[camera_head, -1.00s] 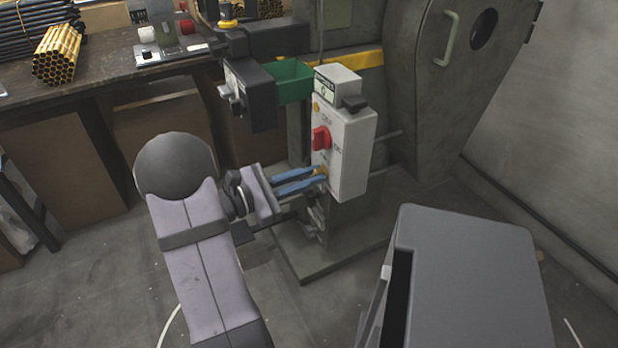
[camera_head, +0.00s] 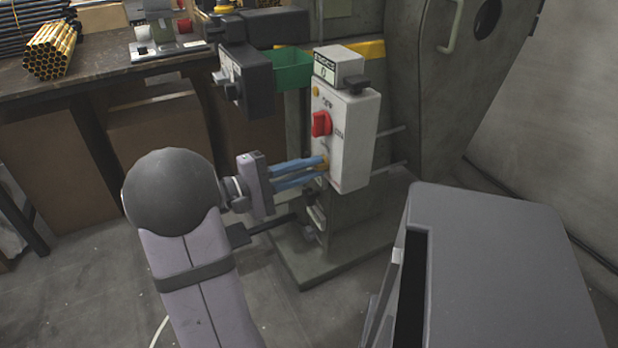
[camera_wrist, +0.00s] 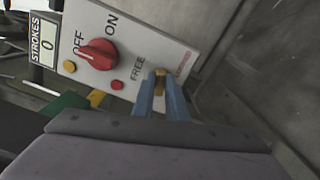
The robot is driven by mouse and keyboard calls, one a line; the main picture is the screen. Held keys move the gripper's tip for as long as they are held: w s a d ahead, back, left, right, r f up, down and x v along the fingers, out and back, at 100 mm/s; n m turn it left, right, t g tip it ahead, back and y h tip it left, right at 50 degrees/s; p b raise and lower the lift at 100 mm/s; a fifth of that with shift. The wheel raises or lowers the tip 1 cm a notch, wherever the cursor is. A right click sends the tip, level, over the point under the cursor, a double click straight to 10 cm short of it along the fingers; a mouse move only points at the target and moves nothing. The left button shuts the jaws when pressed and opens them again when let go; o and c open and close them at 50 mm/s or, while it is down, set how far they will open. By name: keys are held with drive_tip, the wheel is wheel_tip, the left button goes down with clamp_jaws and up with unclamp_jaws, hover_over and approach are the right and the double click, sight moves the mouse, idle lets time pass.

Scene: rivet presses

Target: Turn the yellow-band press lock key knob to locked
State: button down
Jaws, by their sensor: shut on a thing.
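The yellow-band press (camera_head: 371,50) has a pale control box (camera_head: 355,140) on its front. The brass lock key knob (camera_head: 324,163) sits low on the box face, below the red rotary switch (camera_head: 321,123). My gripper (camera_head: 322,168) reaches it from the left with two blue fingers. In the wrist view the fingertips (camera_wrist: 160,90) are closed on the sides of the brass knob (camera_wrist: 160,77). The word FREE is printed beside the knob; a red label on its other side is too small to read. The fingers partly hide the knob.
The red switch (camera_wrist: 99,54) is close beside the fingers. A stroke counter (camera_head: 338,65) tops the box, and a green bin (camera_head: 291,70) is behind it. A grey cabinet (camera_head: 490,260) stands at front right. Brass tubes (camera_head: 55,48) lie on the bench at left.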

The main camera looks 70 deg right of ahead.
drive_tip(key=shift+f+m+b, duration=0.15)
drive_tip(key=shift+m+b, duration=1.4)
drive_tip(key=shift+m, duration=0.05)
drive_tip(key=c, duration=1.8)
unclamp_jaws()
drive_tip(key=shift+o, duration=0.2)
drive_tip(key=p+v, duration=0.2)
drive_tip(key=v, duration=0.5)
drive_tip(key=shift+a, duration=0.2)
drive_tip(key=shift+w, duration=0.15)
